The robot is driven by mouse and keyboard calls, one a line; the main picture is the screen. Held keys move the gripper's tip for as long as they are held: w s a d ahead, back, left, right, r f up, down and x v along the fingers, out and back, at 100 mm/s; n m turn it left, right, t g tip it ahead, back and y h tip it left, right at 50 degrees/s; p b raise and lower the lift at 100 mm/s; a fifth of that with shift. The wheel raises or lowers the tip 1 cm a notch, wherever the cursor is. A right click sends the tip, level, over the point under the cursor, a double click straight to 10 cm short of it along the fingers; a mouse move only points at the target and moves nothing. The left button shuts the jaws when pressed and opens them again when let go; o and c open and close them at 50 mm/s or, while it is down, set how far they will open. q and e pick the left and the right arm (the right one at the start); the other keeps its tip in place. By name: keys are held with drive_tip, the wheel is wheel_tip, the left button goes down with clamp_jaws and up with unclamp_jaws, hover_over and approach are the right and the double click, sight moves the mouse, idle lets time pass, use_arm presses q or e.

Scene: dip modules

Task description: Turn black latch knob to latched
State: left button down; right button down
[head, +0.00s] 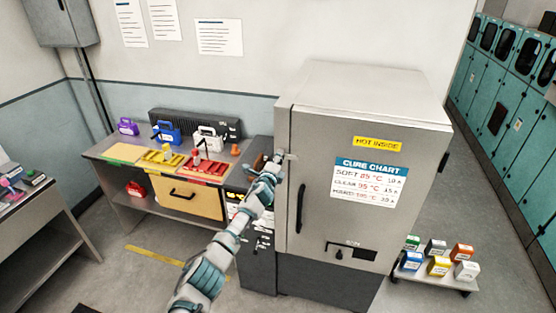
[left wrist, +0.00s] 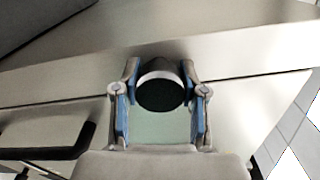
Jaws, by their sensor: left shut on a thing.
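The black latch knob (left wrist: 160,92) shows in the left wrist view as a dark round face with a pale metal band behind it. My left gripper (left wrist: 160,74) has one blue-padded finger on each side of the knob and is shut on it. In the head view, my left gripper (head: 279,158) is at the upper left edge of the grey oven's door (head: 330,200); the knob is hidden there behind the gripper. The knob's turned position is hard to tell. My right gripper is not in view.
A black door handle (head: 300,208) is below my left gripper and shows in the left wrist view (left wrist: 82,142). A bench (head: 215,172) with colored trays and small cases stands left of the oven. A low cart (head: 440,278) with several boxes stands at right.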

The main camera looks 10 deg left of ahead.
use_arm(q)
drive_tip(key=c, duration=0.7)
unclamp_jaws()
drive_tip(key=shift+f, duration=0.45)
drive_tip(key=shift+o, duration=0.4)
drive_tip(key=shift+d, duration=0.1)
drive_tip(key=shift+r, duration=0.2)
drive_tip(key=shift+s+r, duration=0.15)
drive_tip(key=shift+s, duration=0.45)
drive_tip(key=s, duration=1)
drive_tip(key=shift+s+a+f, duration=0.2)
drive_tip(key=shift+s+f, duration=0.05)
drive_tip(key=shift+f, duration=0.05)
